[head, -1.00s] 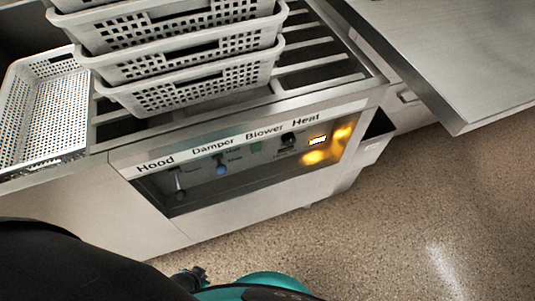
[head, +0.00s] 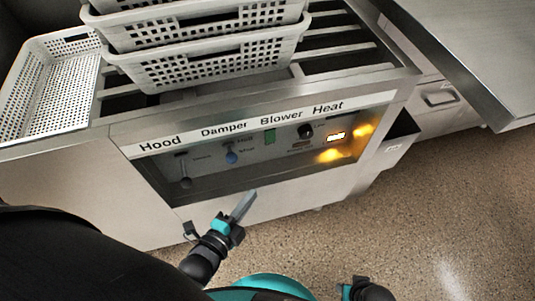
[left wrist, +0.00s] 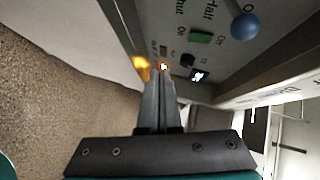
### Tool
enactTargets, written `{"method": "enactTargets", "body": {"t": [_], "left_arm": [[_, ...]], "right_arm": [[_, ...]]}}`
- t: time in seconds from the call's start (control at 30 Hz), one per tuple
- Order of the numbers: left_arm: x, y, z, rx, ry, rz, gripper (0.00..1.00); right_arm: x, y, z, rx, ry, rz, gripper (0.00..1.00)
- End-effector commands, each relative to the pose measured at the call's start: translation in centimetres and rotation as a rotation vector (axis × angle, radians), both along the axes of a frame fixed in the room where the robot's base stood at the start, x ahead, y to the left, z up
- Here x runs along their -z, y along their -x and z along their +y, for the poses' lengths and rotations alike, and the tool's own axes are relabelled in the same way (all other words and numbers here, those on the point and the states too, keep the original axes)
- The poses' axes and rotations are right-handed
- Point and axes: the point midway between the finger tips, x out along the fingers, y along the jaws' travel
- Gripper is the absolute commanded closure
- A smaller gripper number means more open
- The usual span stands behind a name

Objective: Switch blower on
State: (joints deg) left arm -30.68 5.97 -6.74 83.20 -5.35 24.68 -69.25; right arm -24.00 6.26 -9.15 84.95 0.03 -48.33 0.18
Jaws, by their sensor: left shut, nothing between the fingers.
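The blower switch (head: 270,137) is a small green rocker under the "Blower" label on the recessed control panel (head: 208,170). It also shows in the left wrist view (left wrist: 201,38), up and right of the fingertips, with "On" and "Off" printed beside it. My left gripper (head: 249,194) is shut and empty, below and in front of the panel's lower edge. It is apart from the switch. In the left wrist view its closed fingers (left wrist: 161,88) point toward the panel. The fingers of my right gripper do not show.
Near the switch are a blue damper knob (head: 232,157), a hood lever (head: 185,182), a black heat knob (head: 305,131) and a lit display (head: 336,135). Stacked white perforated baskets (head: 210,62) stand above; another basket (head: 48,90) is at left. The floor (head: 430,220) is clear at right.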

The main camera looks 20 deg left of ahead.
Motion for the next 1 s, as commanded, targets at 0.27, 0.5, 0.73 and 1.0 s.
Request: {"method": "enactTargets", "body": {"t": [0.27,0.5,0.73,1.0], "left_arm": [[-4.2,-0.7,-0.5,0.035,-0.138,-0.179,1.00],[-4.2,-0.7,-0.5,0.035,-0.138,-0.180,1.00],[-4.1,-1.7,-0.7,0.034,-0.137,-0.180,1.00],[-3.6,-5.8,-1.5,0.035,-0.137,-0.181,1.00]], "right_arm": [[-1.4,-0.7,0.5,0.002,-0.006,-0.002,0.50],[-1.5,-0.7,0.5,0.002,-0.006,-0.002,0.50],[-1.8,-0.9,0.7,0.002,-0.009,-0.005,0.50],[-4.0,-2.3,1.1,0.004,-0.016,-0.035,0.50]]}}
